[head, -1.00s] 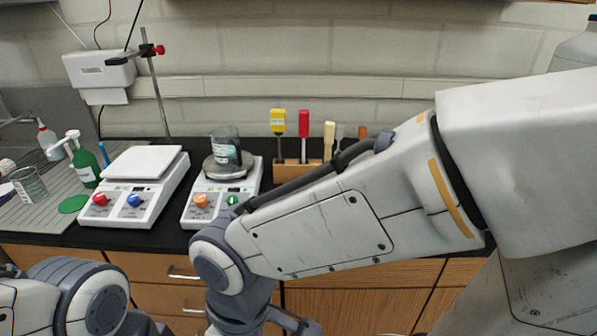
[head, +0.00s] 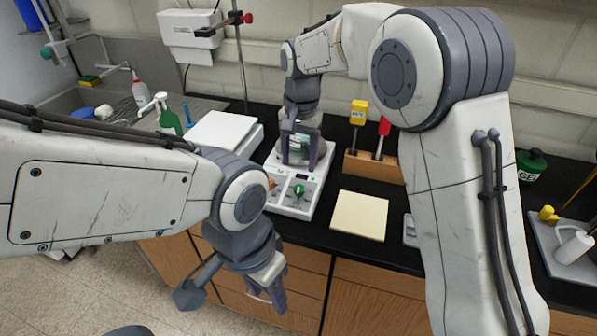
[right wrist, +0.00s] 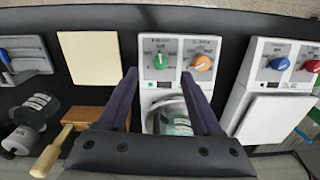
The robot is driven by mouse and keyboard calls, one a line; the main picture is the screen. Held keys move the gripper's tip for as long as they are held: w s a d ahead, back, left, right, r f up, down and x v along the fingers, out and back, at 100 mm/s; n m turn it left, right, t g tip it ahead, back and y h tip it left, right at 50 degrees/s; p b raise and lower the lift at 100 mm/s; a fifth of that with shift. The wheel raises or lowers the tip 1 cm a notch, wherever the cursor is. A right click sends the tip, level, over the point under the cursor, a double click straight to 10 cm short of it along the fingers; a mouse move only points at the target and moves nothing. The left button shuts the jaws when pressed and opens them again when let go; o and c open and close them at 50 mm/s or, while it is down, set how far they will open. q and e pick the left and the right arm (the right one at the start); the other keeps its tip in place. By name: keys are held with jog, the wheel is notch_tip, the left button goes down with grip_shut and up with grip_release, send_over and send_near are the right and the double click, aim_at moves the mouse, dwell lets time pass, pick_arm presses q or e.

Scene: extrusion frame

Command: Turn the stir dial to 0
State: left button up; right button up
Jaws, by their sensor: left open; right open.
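A white hotplate stirrer (head: 311,197) stands on the black bench with a glass beaker on its plate. The beaker (right wrist: 176,116) shows between my right fingers in the right wrist view. Its front panel has a green dial (head: 298,191), partly in shadow, and an orange dial (right wrist: 203,63). The green dial also shows in the right wrist view (right wrist: 160,61). The lettering is too small to read surely. My right gripper (right wrist: 159,74) is open and empty, pointing down over the stirrer, its fingertips near the green dial. My left gripper (head: 268,293) is open and empty in front of the drawers.
A second white device (right wrist: 279,85) with blue and red dials stands beside the stirrer, partly hidden by my left arm in the head view. A cream pad (head: 359,216) lies on the other side. A wooden tool holder (head: 372,168) stands behind. A sink is at left.

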aim_at(299, 187)
jog(key=shift+m, duration=0.4)
jog(key=f, duration=0.3)
jog(key=w+f+p, duration=0.1)
jog(key=f, duration=0.3)
jog(key=f+p, duration=0.1)
jog(key=f, duration=0.2)
jog(key=shift+w+f, duration=0.3)
jog(key=shift+w, duration=0.1)
grip_shut()
